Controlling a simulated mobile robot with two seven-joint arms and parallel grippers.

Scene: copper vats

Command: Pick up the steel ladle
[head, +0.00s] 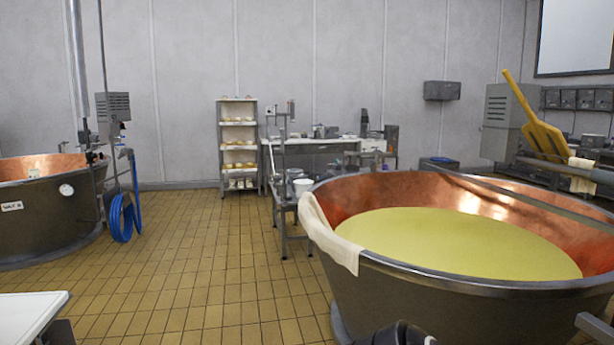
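I cannot make out a steel ladle anywhere in the head view. The large copper vat (350,275) at the right holds a pale yellow liquid (455,243). A white cloth (330,232) hangs over its left rim. No fingers of my left or right gripper show. A dark rounded part cuts into the bottom edge in front of the vat, and I cannot tell what it is.
A second vat (50,215) stands at left, beside a blue hose (122,217). A yellow paddle (537,125) leans above the right vat. A shelf rack (238,143) and cluttered table (310,141) stand at back. A white surface (28,315) juts in lower left. Tiled floor (195,270) between is clear.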

